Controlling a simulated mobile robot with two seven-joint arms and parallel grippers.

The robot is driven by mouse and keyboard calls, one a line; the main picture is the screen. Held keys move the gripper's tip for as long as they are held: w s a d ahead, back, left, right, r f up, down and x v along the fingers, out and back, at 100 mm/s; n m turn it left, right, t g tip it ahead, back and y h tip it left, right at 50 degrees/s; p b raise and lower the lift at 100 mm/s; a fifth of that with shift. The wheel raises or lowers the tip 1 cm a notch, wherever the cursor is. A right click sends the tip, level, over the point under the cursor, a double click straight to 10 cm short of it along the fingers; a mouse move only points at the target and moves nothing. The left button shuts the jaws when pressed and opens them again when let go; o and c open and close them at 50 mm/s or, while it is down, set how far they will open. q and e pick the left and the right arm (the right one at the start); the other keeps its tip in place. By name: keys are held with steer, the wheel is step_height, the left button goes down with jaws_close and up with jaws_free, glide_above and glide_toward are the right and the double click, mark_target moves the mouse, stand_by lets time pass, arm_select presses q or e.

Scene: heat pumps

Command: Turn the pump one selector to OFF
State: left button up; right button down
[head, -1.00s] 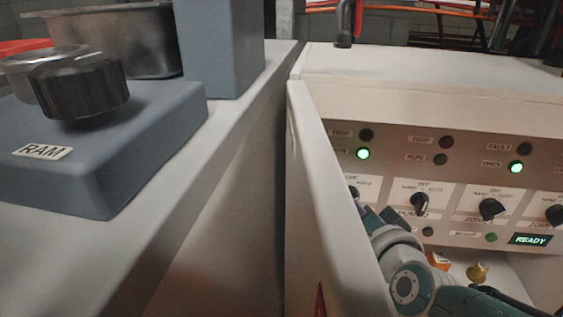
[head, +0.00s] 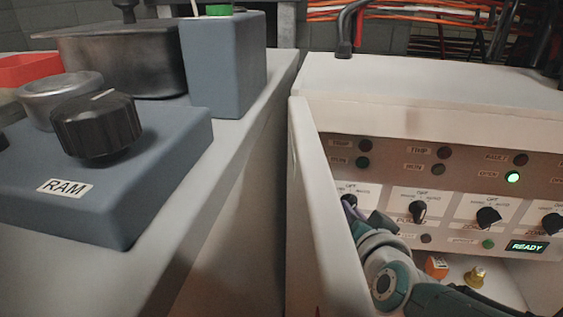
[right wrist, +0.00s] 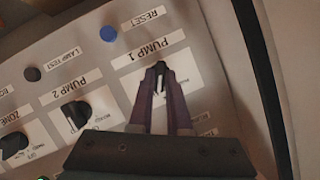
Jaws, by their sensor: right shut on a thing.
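The pump one selector (right wrist: 159,80) is a small dark knob on a white plate beside the PUMP 1 label (right wrist: 137,52) in the right wrist view, where the panel appears upside down. My right gripper (right wrist: 160,69) has its purple fingers closed around it and hides most of it. In the head view my right gripper (head: 350,204) is at the left end of the control panel, and the selector is mostly hidden behind it. The green-type lamp (head: 363,162) above it is dark. My left gripper is not in view.
The PUMP 2 selector (right wrist: 75,113) and the ZONE selector (right wrist: 14,144) sit beside it. A raised cabinet side wall (head: 335,200) stands close left of my right arm. A lit green lamp (head: 512,177) and a READY display (head: 527,246) are at right.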

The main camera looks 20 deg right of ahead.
steer(key=shift+w+a+n+g+h, duration=0.1)
steer(key=shift+n+g+h, duration=0.4)
steer(key=shift+n, duration=0.45)
steer(key=shift+a+n+g+h, duration=0.1)
steer(key=shift+n+g+h, duration=0.2)
steer(key=shift+n+h, duration=0.5)
steer(key=shift+n, duration=0.25)
steer(key=c, duration=0.9)
jaws_free()
steer(key=shift+o, duration=0.2)
steer(key=shift+r, duration=0.1)
